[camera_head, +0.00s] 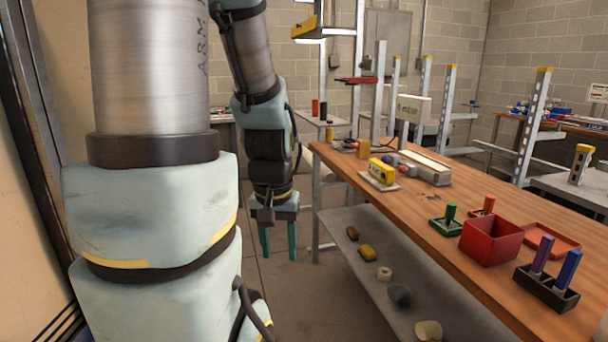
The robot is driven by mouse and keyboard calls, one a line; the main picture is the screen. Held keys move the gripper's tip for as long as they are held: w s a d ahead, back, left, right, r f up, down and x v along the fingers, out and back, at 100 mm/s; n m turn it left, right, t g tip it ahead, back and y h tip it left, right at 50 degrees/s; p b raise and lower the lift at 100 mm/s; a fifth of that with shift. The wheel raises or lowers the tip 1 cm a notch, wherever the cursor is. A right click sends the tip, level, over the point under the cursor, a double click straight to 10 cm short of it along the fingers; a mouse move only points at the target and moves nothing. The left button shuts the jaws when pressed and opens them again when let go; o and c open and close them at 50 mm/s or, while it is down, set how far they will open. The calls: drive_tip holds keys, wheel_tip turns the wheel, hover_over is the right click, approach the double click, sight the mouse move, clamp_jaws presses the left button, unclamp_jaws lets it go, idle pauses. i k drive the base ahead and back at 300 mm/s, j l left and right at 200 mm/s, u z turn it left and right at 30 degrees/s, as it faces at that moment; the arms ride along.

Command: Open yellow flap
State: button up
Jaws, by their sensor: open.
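My gripper (278,248) hangs at the end of my arm with its two teal fingers pointing down. They are apart with nothing between them. It is in open air, left of the wooden workbench's far end and touching nothing. A yellow box-like object (381,171) sits on a pale plate on the bench, to the right of my gripper.
The wooden workbench (425,225) runs from mid-view to the lower right. A grey lower shelf (380,270) holds small parts. Floor left of the bench is clear.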

sight(309, 25)
drive_tip(key=i+j+u, duration=0.1)
drive_tip(key=i+u, duration=0.4)
drive_tip(key=i, duration=1.35)
drive_tip(key=i+l, duration=0.1)
drive_tip(key=i, duration=1.85)
